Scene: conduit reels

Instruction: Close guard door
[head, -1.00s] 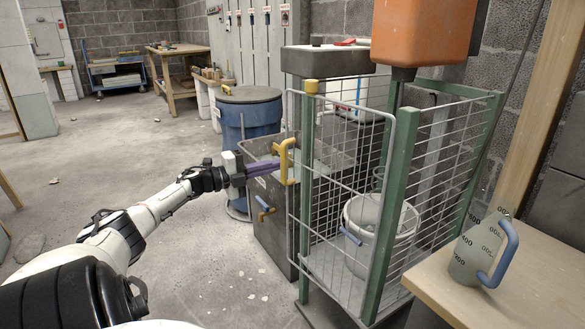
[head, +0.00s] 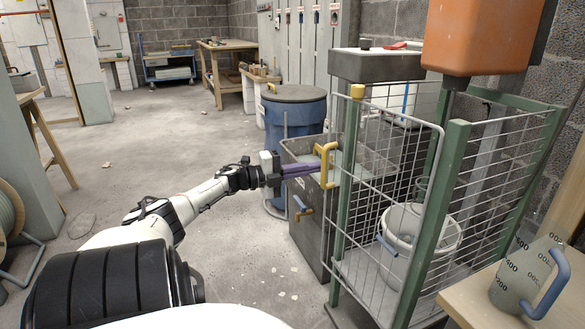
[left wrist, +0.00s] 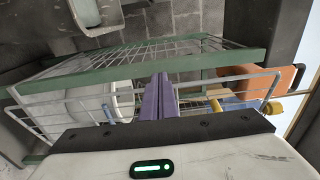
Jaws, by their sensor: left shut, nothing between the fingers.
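The guard door is a grey wire-mesh panel (head: 383,180) on the front of a green-posted cage. It stands upright, close across the front opening; I cannot tell whether a small gap remains. Its yellow handle (head: 325,165) is on the left edge. My left gripper (head: 318,169) has purple fingers, shut and empty, with the tips right at the handle; contact is unclear. The fingers also show in the left wrist view (left wrist: 158,98), pointing toward the mesh frame (left wrist: 225,78). My right gripper is not in view.
The cage holds a white bucket (head: 418,245). A grey bin (head: 318,215) and a blue drum (head: 292,120) stand left of it. An orange hopper (head: 475,38) hangs above. A wooden bench (head: 500,305) with a jug (head: 520,275) is at right. The floor at left is open.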

